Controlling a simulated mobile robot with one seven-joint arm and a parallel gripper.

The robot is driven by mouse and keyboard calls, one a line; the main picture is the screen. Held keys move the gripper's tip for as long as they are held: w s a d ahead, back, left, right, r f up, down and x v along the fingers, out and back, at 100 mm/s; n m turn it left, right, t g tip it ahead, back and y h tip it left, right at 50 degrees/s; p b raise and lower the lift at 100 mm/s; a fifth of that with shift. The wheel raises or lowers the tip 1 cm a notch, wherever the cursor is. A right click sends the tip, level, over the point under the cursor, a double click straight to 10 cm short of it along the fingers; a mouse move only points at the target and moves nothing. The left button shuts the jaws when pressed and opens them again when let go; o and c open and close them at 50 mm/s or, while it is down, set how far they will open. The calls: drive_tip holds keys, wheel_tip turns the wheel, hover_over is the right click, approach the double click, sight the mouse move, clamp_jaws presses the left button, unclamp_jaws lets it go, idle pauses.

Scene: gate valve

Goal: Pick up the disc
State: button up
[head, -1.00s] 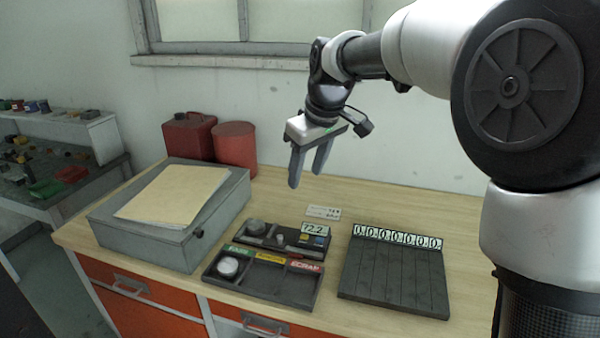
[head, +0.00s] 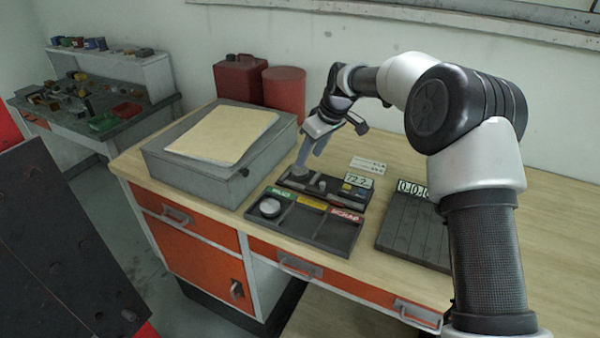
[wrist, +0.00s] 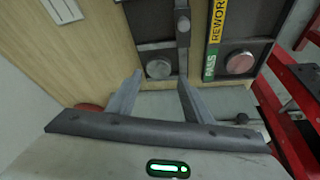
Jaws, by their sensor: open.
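A grey disc (head: 298,173) sits at the left end of the dark gauge tray (head: 325,202). It also shows in the wrist view (wrist: 159,68), just beyond and between my fingertips. A second, paler disc (head: 269,208) lies in the left, green-labelled PASS compartment of the front sorting tray (head: 303,243); it shows in the wrist view (wrist: 240,62) to the right of my fingers. My gripper (head: 303,162) is open and empty, pointing down over the gauge tray's disc. In the wrist view its fingertips (wrist: 160,78) are apart. Whether they touch the disc, I cannot tell.
A grey box (head: 165,150) with a tan folder (head: 222,136) on it stands close left of the trays. A red can (head: 240,78) and red cylinder (head: 284,95) stand behind. A dark slatted board (head: 408,238) lies right. The sorting tray's middle and right compartments look empty.

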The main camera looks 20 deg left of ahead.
sight(301, 170)
drive_tip(key=x, duration=0.7)
drive_tip(key=shift+w+a+f+p, duration=0.1)
drive_tip(key=shift+w+a+p, duration=0.2)
drive_tip(key=shift+p, duration=0.05)
